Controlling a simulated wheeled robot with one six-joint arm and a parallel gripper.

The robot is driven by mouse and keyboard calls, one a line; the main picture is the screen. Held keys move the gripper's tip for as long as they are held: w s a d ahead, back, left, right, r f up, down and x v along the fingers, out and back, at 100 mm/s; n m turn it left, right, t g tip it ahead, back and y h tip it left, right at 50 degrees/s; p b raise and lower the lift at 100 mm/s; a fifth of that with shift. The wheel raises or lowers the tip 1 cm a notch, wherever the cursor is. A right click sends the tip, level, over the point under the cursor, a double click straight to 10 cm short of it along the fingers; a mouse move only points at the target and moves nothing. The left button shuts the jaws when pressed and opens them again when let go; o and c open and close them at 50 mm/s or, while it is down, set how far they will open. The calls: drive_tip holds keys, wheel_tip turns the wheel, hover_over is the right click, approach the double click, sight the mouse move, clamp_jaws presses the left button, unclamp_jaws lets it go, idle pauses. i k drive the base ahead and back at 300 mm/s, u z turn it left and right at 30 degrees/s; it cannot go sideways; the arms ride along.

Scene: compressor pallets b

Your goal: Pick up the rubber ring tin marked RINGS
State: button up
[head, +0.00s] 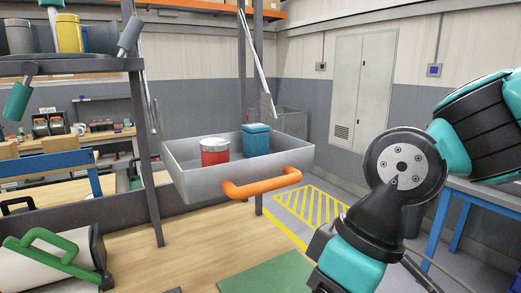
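A grey metal tray (230,182) with an orange handle (262,184) at its front is held up in the middle of the head view. In it, at the left, stands a round red tin (215,155) with a pale lid. To its right and a little behind stands a teal container (256,142) with a darker teal lid. I cannot read the word RINGS on either one. The lower parts of both are partly hidden by the tray's front wall. My arm comes in from the right and runs down past the bottom edge. My gripper does not show.
A dark shelf (70,65) at upper left holds a yellow tin (68,33) and a grey one (18,37). Dark posts stand by the tray. A green-handled case (45,262) is at lower left, a blue-framed table (470,190) at right. A yellow-striped floor area (310,207) is clear.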

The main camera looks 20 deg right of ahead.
sight(256, 136)
drive_tip(key=u, duration=1.15)
drive_tip(key=i, duration=0.6)
drive_tip(key=z, duration=0.3)
